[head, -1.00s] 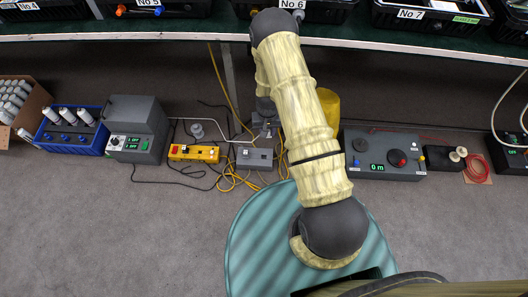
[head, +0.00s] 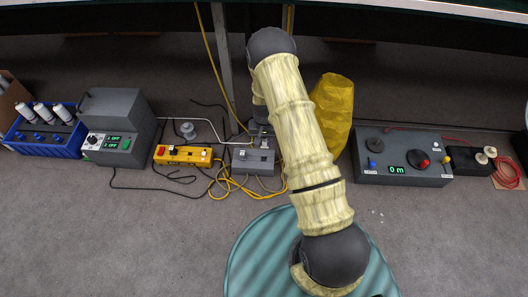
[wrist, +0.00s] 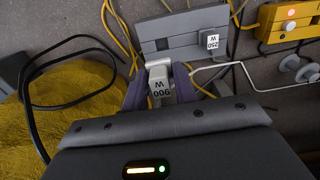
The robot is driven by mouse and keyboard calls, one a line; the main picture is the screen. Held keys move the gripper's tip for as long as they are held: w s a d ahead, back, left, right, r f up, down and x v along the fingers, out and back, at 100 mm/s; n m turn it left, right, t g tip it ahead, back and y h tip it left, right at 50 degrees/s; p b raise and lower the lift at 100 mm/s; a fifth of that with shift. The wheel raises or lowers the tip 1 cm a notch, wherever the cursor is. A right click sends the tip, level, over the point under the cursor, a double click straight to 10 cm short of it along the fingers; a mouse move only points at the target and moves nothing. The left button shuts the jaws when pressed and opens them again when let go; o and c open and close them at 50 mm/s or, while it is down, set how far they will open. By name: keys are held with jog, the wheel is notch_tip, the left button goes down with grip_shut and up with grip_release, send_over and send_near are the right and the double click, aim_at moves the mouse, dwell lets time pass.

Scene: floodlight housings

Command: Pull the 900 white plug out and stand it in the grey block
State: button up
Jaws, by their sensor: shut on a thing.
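The white plug marked 900 W (wrist: 160,88) is between the two purple fingers of my gripper (wrist: 160,92) in the wrist view. My gripper is shut on it. Its lower end is hidden, so I cannot tell whether it is seated in anything. A grey block (wrist: 180,24) with slots lies just beyond it, and also shows in the head view (head: 254,161). A second plug, marked 250 W (wrist: 212,42), is at the block's near right part. In the head view my arm hides most of the gripper.
A yellow strip (head: 183,155) with buttons lies left of the block. Yellow and black cables and a white cord run close by. A yellow bag (head: 335,108) and a grey control box (head: 403,170) stand to the right. A grey box (head: 118,125) stands left. Floor in front is clear.

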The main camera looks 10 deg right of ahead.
jog(key=f+b, duration=0.2)
jog(key=f, duration=0.1)
jog(key=shift+w, duration=0.3)
jog(key=shift+a, duration=0.1)
jog(key=b, duration=0.4)
send_over(264, 155)
jog(key=s, duration=0.2)
jog(key=f, duration=0.4)
jog(key=shift+a+f, duration=0.15)
jog(key=shift+a, duration=0.15)
jog(key=shift+f+b, duration=0.45)
jog(key=shift+f, duration=0.5)
jog(key=shift+p, duration=0.9)
dwell(0.5)
jog(key=shift+f+b, duration=0.55)
jog(key=shift+f, duration=0.5)
dwell(0.6)
